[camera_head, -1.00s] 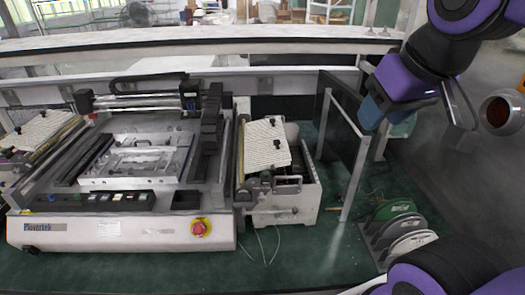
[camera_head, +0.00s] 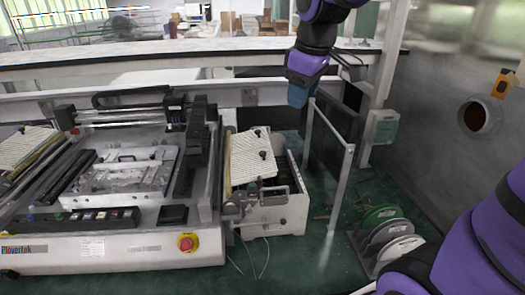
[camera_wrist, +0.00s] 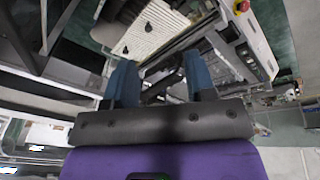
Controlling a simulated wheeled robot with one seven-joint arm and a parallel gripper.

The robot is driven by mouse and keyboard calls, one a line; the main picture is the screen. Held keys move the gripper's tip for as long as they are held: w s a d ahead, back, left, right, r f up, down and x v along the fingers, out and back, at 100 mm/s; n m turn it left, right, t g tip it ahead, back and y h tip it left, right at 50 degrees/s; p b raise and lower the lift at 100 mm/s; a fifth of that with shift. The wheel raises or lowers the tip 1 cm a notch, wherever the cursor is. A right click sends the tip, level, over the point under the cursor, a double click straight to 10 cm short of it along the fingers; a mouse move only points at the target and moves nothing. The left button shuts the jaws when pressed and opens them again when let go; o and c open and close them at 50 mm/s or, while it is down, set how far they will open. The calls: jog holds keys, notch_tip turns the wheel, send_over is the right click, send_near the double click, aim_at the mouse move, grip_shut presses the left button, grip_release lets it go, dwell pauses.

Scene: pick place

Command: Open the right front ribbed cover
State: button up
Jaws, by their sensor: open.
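The right front ribbed cover (camera_head: 253,157) is a cream ribbed plate with dark knobs. It lies tilted on the white unit to the right of the big machine. In the wrist view the ribbed cover (camera_wrist: 152,28) shows at the top, beyond the fingers. The gripper does not touch the cover.
A second ribbed cover (camera_head: 25,147) lies at the far left. The machine (camera_head: 120,250) has a red emergency button (camera_head: 187,243). A framed upright panel (camera_head: 328,150) stands right of the white unit (camera_head: 270,220). Reels (camera_head: 388,235) stand on the green floor at right.

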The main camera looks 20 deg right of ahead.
jog(key=w+a+f+n+g, duration=0.15)
jog(key=w+f+n, duration=0.35)
jog(key=w, duration=0.5)
jog(key=n+g, duration=0.1)
jog(key=n, duration=0.2)
send_over(263, 152)
notch_tip(263, 152, down, 9)
notch_tip(263, 152, down, 11)
jog(key=shift+r, duration=0.2)
grip_shut()
